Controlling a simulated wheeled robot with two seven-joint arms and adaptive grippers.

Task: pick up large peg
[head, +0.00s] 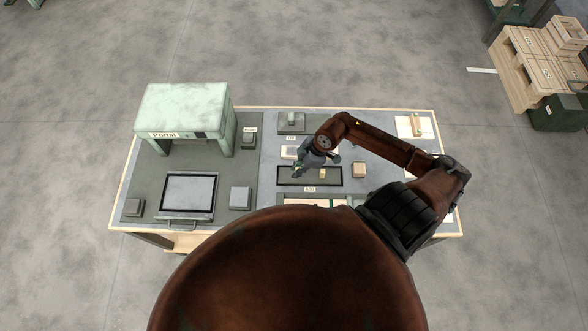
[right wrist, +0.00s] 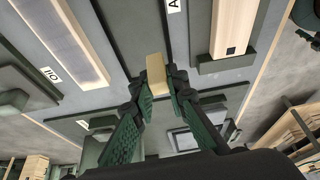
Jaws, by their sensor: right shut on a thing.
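The large peg, a pale wooden block (right wrist: 156,74), sits between the fingertips of my right gripper (right wrist: 158,92) in the right wrist view. The gripper's green-padded fingers are shut on its sides. In the head view my right gripper (head: 317,166) is over the dark, shallow tray (head: 291,182) in the middle of the table, with a small pale block (head: 322,173) showing by its fingers. I cannot tell whether the peg still touches the surface below. My left gripper is not in view.
Another wooden block (head: 358,170) stands just right of the tray. A pale green portal (head: 182,107) stands at the back left, with a framed grey plate (head: 188,193) and grey blocks (head: 240,198) before it. Wooden crates (head: 535,65) lie on the floor at right.

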